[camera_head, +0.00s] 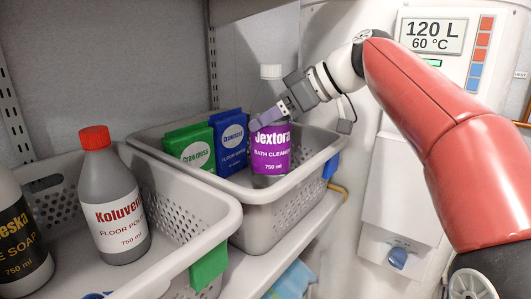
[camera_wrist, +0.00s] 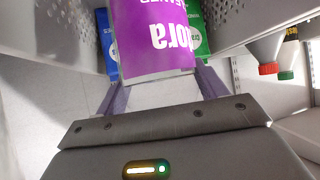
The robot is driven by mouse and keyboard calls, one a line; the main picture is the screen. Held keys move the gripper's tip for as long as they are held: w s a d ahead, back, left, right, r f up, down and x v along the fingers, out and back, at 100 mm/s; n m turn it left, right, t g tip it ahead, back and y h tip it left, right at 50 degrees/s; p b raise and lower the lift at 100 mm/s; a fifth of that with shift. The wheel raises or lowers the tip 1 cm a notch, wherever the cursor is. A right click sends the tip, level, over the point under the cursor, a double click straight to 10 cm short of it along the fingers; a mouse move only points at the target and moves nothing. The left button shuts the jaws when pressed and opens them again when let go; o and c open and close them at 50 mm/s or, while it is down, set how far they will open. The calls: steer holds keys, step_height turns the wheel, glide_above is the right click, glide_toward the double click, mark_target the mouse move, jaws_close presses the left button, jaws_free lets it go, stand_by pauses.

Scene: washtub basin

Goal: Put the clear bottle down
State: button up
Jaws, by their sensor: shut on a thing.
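The clear bottle (camera_head: 271,150) has a white cap and a purple label reading "Jextora bath cleaner 750 ml". It is upright, within the outline of the far grey basket (camera_head: 262,212). I cannot tell whether its base touches the basket floor. My gripper (camera_head: 268,119) is shut on the bottle around the upper part of the label. In the wrist view the purple label (camera_wrist: 152,38) sits between the two fingers, and the bottle's ends are out of view.
A green box (camera_head: 190,148) and a blue box (camera_head: 230,140) stand in the far basket, left of the bottle. A near basket (camera_head: 190,215) holds a red-capped floor polish bottle (camera_head: 115,205) and a dark-labelled soap bottle (camera_head: 18,240). A boiler panel (camera_head: 447,50) is at right.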

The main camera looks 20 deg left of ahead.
mark_target(271, 136)
steer(key=shift+s+f+b, duration=0.1)
steer(key=shift+f+b, duration=0.55)
steer(key=shift+f, duration=1.7)
steer(key=o, duration=1.4)
steer(key=shift+r, duration=0.2)
steer(key=p+v, duration=0.1)
steer(key=v, duration=1)
steer(key=shift+d+r+p, duration=0.2)
steer(key=shift+d+p, duration=0.15)
